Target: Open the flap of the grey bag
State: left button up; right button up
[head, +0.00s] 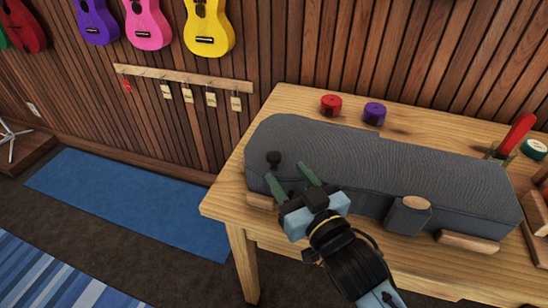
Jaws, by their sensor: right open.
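The grey bag (410,165) lies lengthwise on the wooden table and looks closed. A small dark knob (274,158) sits on top near its left end; I cannot tell the flap's edge clearly. My right gripper (287,174) is at the left part of the bag, over its front side. Its two green fingers are apart, pointing toward the knob, with nothing seen between them. I cannot tell whether the fingers touch the bag. The gripper hides part of the bag's front. My left gripper is out of view.
The wooden table (292,98) holds a red roll (330,105), a purple roll (374,113) and a green roll (534,149) behind and right of the bag. A red-handled tool (518,132) stands at the right. Ukuleles (209,27) hang on the wall.

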aim_at(277, 162)
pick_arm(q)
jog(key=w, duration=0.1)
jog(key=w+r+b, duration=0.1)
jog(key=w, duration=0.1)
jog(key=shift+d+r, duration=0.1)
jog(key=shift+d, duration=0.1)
pick_arm(e)
jog(key=x, duration=0.7)
grip_shut()
